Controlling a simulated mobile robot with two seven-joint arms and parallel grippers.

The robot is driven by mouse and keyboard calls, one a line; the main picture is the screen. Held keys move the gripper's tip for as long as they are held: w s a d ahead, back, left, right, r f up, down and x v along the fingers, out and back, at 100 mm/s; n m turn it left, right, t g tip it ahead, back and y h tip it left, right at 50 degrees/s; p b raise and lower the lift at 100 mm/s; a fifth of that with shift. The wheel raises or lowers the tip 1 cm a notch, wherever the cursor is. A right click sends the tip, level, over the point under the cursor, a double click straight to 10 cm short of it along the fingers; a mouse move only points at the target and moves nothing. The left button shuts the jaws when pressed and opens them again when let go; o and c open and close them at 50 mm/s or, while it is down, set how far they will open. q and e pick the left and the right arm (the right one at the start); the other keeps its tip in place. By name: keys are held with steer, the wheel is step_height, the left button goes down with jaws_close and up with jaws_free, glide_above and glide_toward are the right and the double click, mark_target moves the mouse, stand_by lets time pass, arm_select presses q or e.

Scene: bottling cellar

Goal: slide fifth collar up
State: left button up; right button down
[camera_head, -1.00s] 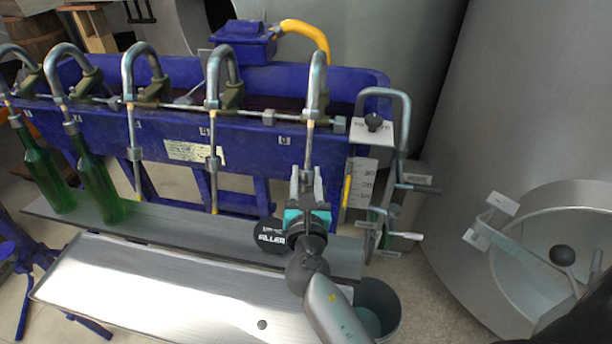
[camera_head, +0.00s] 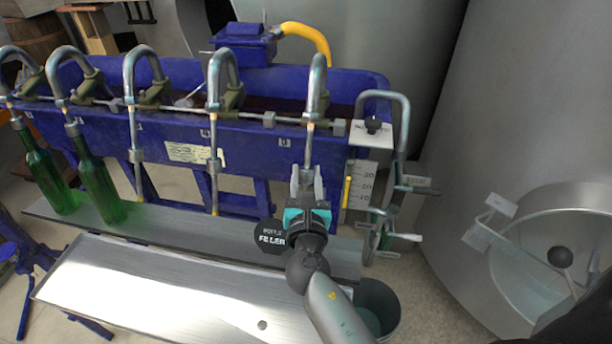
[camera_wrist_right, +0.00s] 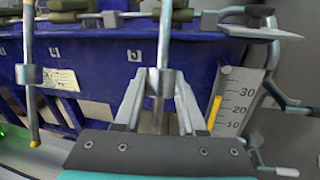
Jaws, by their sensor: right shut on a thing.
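The fifth spout (camera_head: 316,95) is the rightmost bent grey tube on the blue filler. Its thin straight pipe runs down to my right gripper (camera_head: 307,182). The fifth collar (camera_wrist_right: 160,78), a grey metal sleeve on that pipe, sits between the fingertips of my right gripper (camera_wrist_right: 160,90) in the wrist view. The gripper is shut on it from the front. The fingers partly hide the collar, and the lower pipe end is hidden. My left gripper is not in view.
Collars on the third (camera_head: 135,155) and fourth (camera_head: 214,166) pipes sit partway down. Two green bottles (camera_head: 100,185) stand under the left spouts. A shelf (camera_head: 165,222) and metal tray (camera_head: 180,290) lie below. A gauge (camera_head: 361,187) and lever (camera_head: 400,237) are close right; a bucket (camera_head: 378,305) stands below.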

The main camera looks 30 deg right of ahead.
mark_target(309, 140)
steer(key=r+p, duration=0.2)
steer(key=w+d+r+p, duration=0.1)
steer(key=r+p, duration=0.1)
steer(key=w+d+r+p, duration=0.1)
steer(key=r+p, duration=0.2)
steer(key=shift+w, duration=0.25)
steer(key=shift+w+r, duration=0.1)
steer(key=shift+r, duration=0.25)
steer(key=c, duration=0.9)
jaws_free()
steer(key=o, duration=0.4)
steer(key=shift+f, duration=0.2)
steer(key=shift+s+a, duration=0.1)
steer(key=shift+s, duration=0.15)
steer(key=b+v, duration=0.1)
steer(key=v, duration=1.3)
steer(key=shift+s+a+r, duration=0.1)
steer(key=shift+s+a, duration=0.1)
steer(key=shift+s, duration=0.1)
